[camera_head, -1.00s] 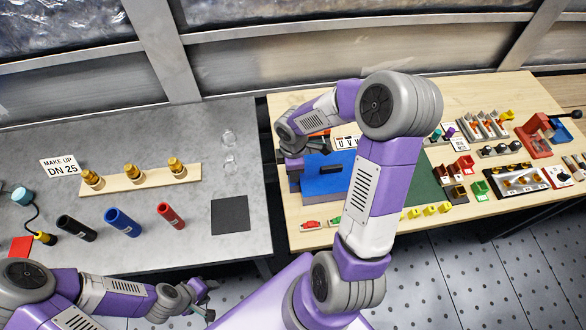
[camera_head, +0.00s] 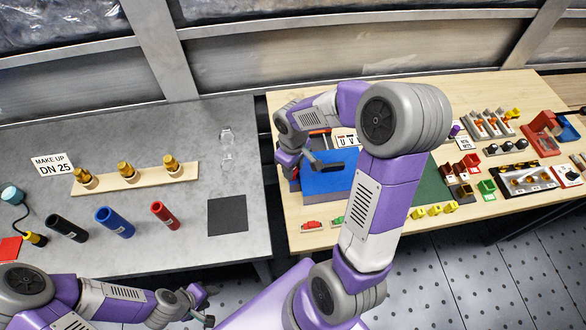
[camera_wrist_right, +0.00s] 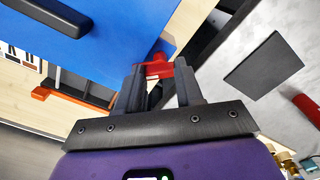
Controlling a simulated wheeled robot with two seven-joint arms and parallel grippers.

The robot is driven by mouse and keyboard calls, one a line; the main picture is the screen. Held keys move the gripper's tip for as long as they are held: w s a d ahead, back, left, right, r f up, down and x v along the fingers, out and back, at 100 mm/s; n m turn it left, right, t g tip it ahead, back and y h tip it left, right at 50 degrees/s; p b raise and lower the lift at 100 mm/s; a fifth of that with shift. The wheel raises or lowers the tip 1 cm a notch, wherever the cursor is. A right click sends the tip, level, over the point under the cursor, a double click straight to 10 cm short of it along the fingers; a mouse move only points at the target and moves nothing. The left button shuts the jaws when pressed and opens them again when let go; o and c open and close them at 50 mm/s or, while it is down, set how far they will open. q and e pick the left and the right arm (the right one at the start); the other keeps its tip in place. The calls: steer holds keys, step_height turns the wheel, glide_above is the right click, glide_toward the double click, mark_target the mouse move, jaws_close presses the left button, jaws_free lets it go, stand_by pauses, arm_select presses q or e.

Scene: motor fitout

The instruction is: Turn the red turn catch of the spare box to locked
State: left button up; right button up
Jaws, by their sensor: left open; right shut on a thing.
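The blue spare box (camera_head: 322,187) stands at the left end of the wooden bench. Its blue lid (camera_wrist_right: 100,40) with a black handle (camera_wrist_right: 48,16) fills the upper left of the right wrist view. The red turn catch (camera_wrist_right: 158,68) shows at the box's edge, between the fingertips of my right gripper (camera_wrist_right: 160,76), which is shut on it. In the head view, my right gripper (camera_head: 288,165) is at the box's left side and hides the catch. I cannot tell whether the catch stands at locked. My left gripper (camera_head: 205,307) is open and empty, in front of the grey table.
The grey table (camera_head: 180,225) left of a narrow gap holds a dark square mat (camera_head: 228,215), coloured tubes and a wooden strip (camera_head: 135,178) with brass fittings. My right arm covers the bench's middle.

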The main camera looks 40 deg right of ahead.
steer(key=m+b, duration=0.1)
steer(key=m, duration=0.3)
steer(key=shift+m+b, duration=0.4)
steer(key=shift+m, duration=1.7)
steer(key=o, duration=1)
steer(key=shift+o, duration=0.2)
step_height(320, 180, up, 8)
steer(key=shift+f+p, duration=0.2)
steer(key=shift+p, duration=0.7)
